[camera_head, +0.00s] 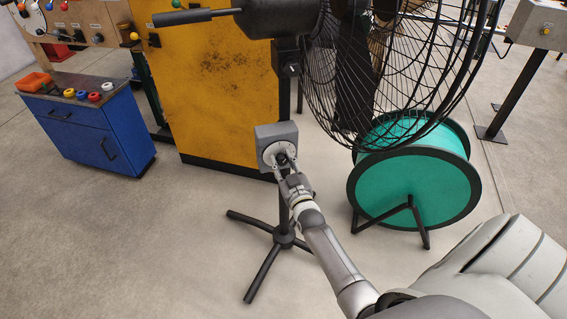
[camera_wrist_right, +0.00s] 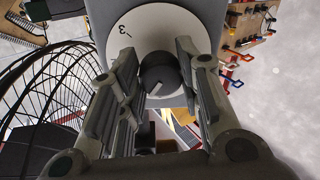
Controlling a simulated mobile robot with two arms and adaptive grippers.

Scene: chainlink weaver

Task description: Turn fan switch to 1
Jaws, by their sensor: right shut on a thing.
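The fan (camera_head: 385,65) stands on a black pole with a tripod foot. Its grey switch box (camera_head: 276,137) is mounted on the pole, with a round white dial (camera_head: 273,155) on its front. In the right wrist view the dial (camera_wrist_right: 125,35) shows a "3" mark near its edge. A dark round knob (camera_wrist_right: 160,75) sits on the dial. My right gripper (camera_head: 286,164) is at the switch box, its fingers on either side of the knob and shut on it. The other dial numbers are hidden or out of view. My left gripper is not in view.
A green cable drum (camera_head: 410,188) on a black stand is right of the pole. A yellow cabinet (camera_head: 210,85) stands behind the switch box. A blue drawer cabinet (camera_head: 95,130) is at the left. The floor (camera_head: 130,235) at the front left is clear.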

